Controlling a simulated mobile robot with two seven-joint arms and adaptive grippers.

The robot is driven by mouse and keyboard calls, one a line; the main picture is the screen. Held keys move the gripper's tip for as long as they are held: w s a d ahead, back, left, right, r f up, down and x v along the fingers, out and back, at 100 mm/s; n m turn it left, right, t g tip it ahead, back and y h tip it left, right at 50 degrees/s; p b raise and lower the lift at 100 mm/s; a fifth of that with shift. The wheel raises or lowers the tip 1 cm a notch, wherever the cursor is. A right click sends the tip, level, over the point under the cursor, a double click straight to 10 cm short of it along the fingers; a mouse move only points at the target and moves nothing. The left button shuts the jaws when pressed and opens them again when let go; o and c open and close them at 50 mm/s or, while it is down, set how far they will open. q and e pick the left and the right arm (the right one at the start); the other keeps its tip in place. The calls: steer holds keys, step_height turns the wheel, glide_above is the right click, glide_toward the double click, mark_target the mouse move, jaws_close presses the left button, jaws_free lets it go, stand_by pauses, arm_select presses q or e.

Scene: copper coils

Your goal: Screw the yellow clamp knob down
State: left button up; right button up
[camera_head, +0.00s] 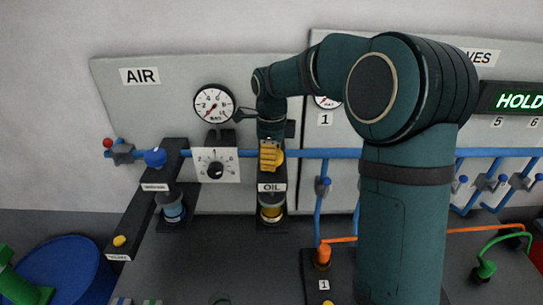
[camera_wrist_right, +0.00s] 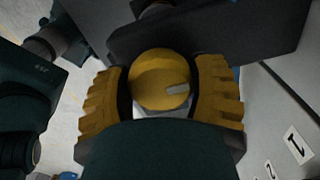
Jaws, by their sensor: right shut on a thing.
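The yellow clamp knob (camera_wrist_right: 158,80) is round with a pale mark on its face and sits between the two yellow ribbed finger pads of my right gripper (camera_wrist_right: 160,95) in the right wrist view. The pads lie along its left and right sides, and my right gripper is shut on it. In the head view my right gripper (camera_head: 269,156) is at the block labelled OIL (camera_head: 271,187), in front of the grey panel, and largely hides the knob there. A glass bowl with yellow liquid (camera_head: 271,213) hangs below the label. My left gripper is not in view.
A blue pipe (camera_head: 330,153) runs along the panel. A pressure gauge (camera_head: 213,103) and a dial plate (camera_head: 215,165) stand left of my right gripper. An orange fitting (camera_head: 324,254) stands below right.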

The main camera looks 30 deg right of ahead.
steer(key=o, duration=1.2)
steer(key=shift+a, duration=0.1)
step_height(320, 180, up, 12)
stand_by(0.3)
